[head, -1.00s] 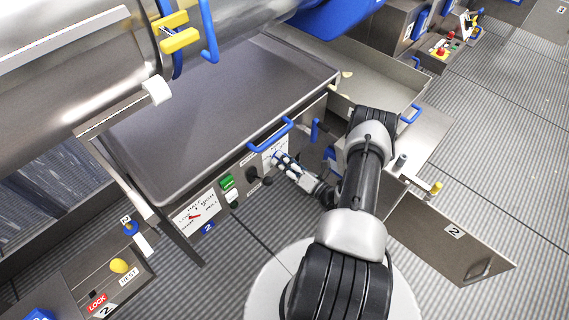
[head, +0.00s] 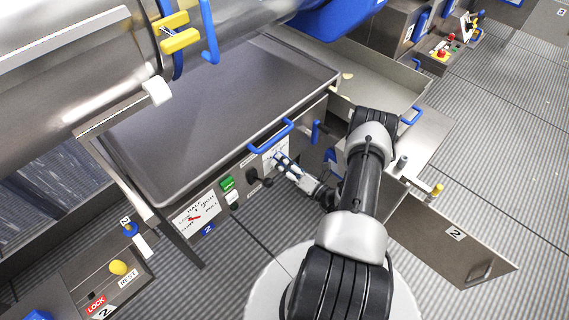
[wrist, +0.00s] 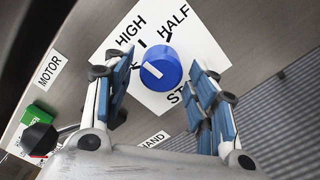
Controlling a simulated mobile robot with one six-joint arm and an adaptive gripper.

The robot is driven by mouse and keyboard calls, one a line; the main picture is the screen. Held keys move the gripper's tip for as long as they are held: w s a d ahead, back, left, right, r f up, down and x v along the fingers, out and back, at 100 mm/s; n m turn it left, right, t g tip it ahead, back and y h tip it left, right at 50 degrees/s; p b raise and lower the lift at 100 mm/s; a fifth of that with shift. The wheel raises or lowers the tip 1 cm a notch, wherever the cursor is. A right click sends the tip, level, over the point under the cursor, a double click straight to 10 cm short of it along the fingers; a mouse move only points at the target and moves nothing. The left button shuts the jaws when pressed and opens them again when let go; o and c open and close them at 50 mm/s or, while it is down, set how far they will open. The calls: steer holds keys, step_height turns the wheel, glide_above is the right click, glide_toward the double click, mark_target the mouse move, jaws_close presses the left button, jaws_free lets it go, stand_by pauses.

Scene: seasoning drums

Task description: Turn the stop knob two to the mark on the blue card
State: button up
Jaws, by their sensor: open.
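A round blue knob (wrist: 160,68) with a white line on its face sits on a white dial plate (wrist: 183,30) in the wrist view. The plate reads HIGH, HALF and partly ST; the rest of that word is hidden by a finger. The white line points to the left of the plate, below HIGH. My gripper (wrist: 160,64) is open, one finger on each side of the knob, with gaps visible. In the head view my gripper (head: 284,162) is at the front panel. A blue tag marked 2 (head: 208,229) is on the panel; I cannot tell if it is the blue card.
A green switch (head: 227,183) and a black knob (head: 252,175) are on the panel left of my gripper. A blue handle (head: 271,136) sticks out above it. A gauge plate (head: 196,212) is further left.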

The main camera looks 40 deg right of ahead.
steer(key=shift+d, duration=0.1)
steer(key=s, duration=1.2)
steer(key=shift+d, duration=0.4)
